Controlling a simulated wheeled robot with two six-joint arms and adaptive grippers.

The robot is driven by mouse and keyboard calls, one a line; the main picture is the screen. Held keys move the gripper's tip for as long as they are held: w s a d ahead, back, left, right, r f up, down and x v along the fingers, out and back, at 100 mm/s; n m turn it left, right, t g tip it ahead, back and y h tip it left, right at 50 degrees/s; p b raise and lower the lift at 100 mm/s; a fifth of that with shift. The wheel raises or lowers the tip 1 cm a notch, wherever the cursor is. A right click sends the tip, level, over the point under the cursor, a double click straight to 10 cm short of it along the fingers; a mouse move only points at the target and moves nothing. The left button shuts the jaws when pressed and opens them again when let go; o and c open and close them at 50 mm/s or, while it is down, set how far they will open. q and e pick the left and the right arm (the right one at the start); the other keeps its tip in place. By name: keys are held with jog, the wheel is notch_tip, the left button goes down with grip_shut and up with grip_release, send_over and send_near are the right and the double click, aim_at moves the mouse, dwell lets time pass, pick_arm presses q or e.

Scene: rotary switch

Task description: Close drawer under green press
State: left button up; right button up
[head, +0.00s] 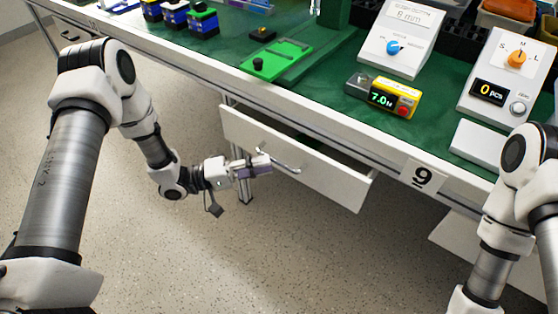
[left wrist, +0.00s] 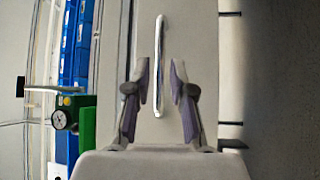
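The green press (head: 284,60) stands on the bench's green top in the head view. Below it, a white drawer (head: 325,180) is pulled partly out, with a dark gap behind its front. Its thin bar handle (head: 282,163) is on the front, and it also shows in the left wrist view (left wrist: 160,65). My left gripper (head: 265,166) is open, close to the drawer front. In the left wrist view its two fingers (left wrist: 161,80) lie on either side of the handle, with gaps; how deep the handle sits between them is unclear. My right gripper is out of view.
The bench's front edge (head: 340,146) runs above the drawer. A yellow display box (head: 394,97) and a white dial panel (head: 402,45) stand on top. Another white drawer front (head: 470,245) shows at the lower right. The floor (head: 260,260) below is clear.

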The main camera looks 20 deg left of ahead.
aim_at(283, 153)
pick_arm(q)
jog(key=x, duration=0.4)
jog(key=shift+d, duration=0.15)
jog(key=shift+c, duration=0.4)
grip_shut()
jog(key=shift+w+d+b, duration=0.25)
jog(key=shift+w+d, duration=0.05)
jog(key=shift+w, duration=0.6)
jog(key=shift+w+d+b, duration=0.25)
jog(key=shift+w, duration=0.6)
jog(key=shift+o, duration=0.4)
grip_release()
jog(key=shift+w, duration=0.1)
